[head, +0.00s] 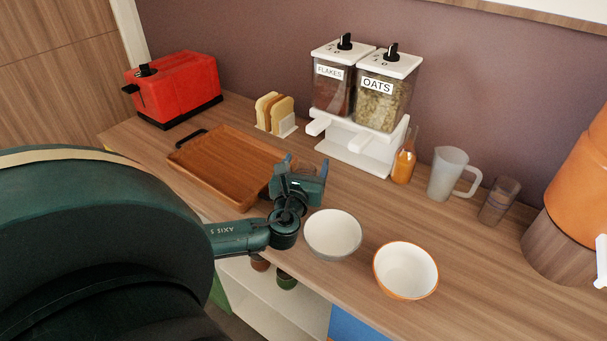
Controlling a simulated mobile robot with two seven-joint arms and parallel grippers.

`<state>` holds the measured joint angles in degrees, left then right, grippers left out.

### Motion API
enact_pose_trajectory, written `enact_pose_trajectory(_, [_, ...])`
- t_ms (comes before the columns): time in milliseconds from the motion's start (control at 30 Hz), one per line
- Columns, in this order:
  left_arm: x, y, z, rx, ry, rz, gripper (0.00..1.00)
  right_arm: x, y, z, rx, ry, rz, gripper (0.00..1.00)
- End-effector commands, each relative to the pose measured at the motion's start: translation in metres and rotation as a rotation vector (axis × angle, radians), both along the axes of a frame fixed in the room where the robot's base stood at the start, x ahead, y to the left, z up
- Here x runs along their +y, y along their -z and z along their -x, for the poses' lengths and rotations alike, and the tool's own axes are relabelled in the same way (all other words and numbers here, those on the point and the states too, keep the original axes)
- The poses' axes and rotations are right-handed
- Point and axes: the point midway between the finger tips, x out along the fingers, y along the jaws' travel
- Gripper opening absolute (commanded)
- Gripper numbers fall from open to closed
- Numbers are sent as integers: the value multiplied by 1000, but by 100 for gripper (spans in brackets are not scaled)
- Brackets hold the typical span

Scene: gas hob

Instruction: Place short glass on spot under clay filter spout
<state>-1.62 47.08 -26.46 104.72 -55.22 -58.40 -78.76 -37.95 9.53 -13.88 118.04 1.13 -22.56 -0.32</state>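The short glass (499,202), dark and see-through, stands on the counter at the right, between the frosted jug and the clay filter. The clay filter (580,190) is orange and cut off by the right picture edge. It sits on a round wooden stand (556,246). A white spout (601,262) shows at its side, at the picture edge. The spot under the spout is not clearly visible. My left gripper (306,164) is above the counter beside the wooden tray, far left of the glass. Its two fingers are apart with nothing between them. My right gripper is not in view.
A frosted jug (452,173) and an orange bottle (403,163) stand left of the glass. A white bowl (333,233) and an orange-rimmed bowl (405,270) sit near the front edge. A cereal dispenser (362,146) stands behind. The counter right of the bowls is clear.

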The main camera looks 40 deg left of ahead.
Motion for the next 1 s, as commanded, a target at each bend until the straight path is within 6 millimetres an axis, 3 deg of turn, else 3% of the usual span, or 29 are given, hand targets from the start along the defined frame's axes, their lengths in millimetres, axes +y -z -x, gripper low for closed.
enact_pose_trajectory(567, [0,-1,0,-1,0,0,25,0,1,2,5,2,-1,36])
enact_pose_trajectory(767, [0,-4,0,-2,0,-1,25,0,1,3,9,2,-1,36])
enact_pose_trajectory(1000, [0,-45,0,-6,0,-1,25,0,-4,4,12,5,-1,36])
